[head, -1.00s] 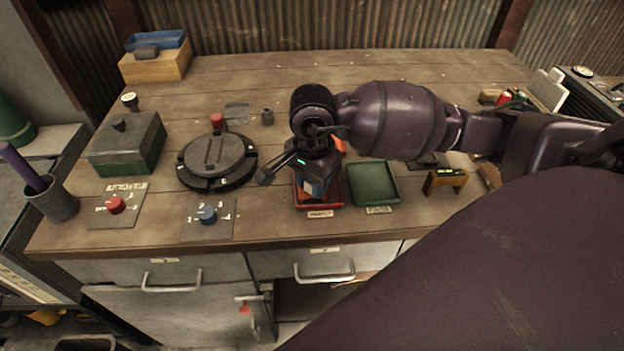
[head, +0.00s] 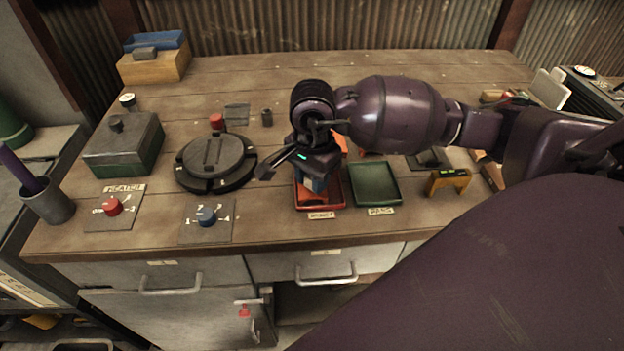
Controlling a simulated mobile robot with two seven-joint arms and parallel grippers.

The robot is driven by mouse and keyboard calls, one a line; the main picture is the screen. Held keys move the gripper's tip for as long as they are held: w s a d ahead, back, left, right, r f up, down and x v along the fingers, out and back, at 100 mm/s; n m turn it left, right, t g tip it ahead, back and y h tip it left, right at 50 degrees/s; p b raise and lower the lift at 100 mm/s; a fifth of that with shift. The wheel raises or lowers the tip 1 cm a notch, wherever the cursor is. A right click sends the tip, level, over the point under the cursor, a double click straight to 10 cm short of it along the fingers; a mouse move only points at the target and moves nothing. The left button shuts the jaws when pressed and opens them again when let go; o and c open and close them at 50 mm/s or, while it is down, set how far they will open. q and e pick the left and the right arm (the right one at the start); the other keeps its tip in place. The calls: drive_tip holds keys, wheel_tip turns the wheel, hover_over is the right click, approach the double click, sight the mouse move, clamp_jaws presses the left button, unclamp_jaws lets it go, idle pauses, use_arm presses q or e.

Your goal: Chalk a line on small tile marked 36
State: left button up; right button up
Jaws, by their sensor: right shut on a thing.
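My right gripper (head: 317,187) points down over a small red tray (head: 334,202) near the table's front edge. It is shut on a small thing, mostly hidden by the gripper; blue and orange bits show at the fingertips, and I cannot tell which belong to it. I cannot tell whether it touches the tray. No small tile marked 36 can be made out, and no chalk can be recognised. My left gripper is not in view.
The back middle of the table is mostly clear.

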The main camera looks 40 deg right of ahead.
drive_tip(key=shift+s, duration=0.15)
idle(0.3)
drive_tip(key=shift+s+a+f, duration=0.1)
drive_tip(key=shift+s+a, duration=0.25)
drive_tip(key=shift+s, duration=0.2)
drive_tip(key=shift+w, duration=0.1)
drive_tip(key=shift+w+d+b, duration=0.3)
drive_tip(key=shift+w+d, duration=0.1)
drive_tip(key=shift+w, duration=0.15)
idle(0.4)
drive_tip(key=shift+s+a+f, duration=0.1)
drive_tip(key=shift+s+a, duration=0.05)
drive_tip(key=shift+s, duration=0.1)
